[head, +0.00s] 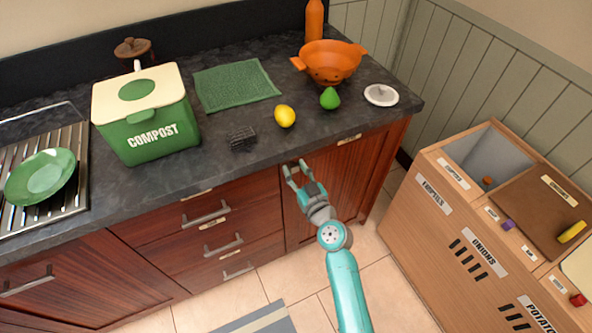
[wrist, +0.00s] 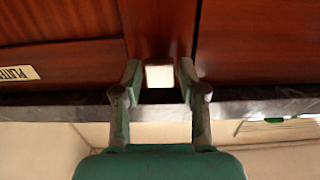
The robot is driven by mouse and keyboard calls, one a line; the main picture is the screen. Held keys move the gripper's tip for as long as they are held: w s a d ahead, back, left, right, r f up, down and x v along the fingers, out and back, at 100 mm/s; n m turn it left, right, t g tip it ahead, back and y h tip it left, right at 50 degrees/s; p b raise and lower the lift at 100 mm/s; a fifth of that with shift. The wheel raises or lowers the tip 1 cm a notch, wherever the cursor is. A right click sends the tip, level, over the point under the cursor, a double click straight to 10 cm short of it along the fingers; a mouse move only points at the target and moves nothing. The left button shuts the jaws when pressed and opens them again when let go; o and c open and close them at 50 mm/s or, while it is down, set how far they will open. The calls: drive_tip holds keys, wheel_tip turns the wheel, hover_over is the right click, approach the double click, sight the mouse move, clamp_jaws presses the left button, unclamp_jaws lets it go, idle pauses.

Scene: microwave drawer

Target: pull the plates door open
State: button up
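The plates door (head: 345,175) is the reddish wood cabinet door at the right end of the counter in the head view, and it looks shut. A pale label (head: 349,138) is at its top. In the wrist view, a label starting "PLATE" (wrist: 18,73) is at the left. My gripper (head: 295,166) is at the door's upper left edge, below the counter edge. Its fingers are apart in the wrist view (wrist: 158,76), with a small pale block (wrist: 160,76) between them. I cannot tell if this is the door's handle or if the fingers touch it.
The dark counter (head: 215,140) overhangs closely above my gripper. Drawers with bar handles (head: 206,212) are to the left. A wooden vegetable bin unit (head: 450,220) stands to the right, with a strip of tiled floor (head: 385,250) between it and the cabinets.

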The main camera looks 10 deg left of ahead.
clamp_jaws()
drive_tip(key=shift+d, duration=0.1)
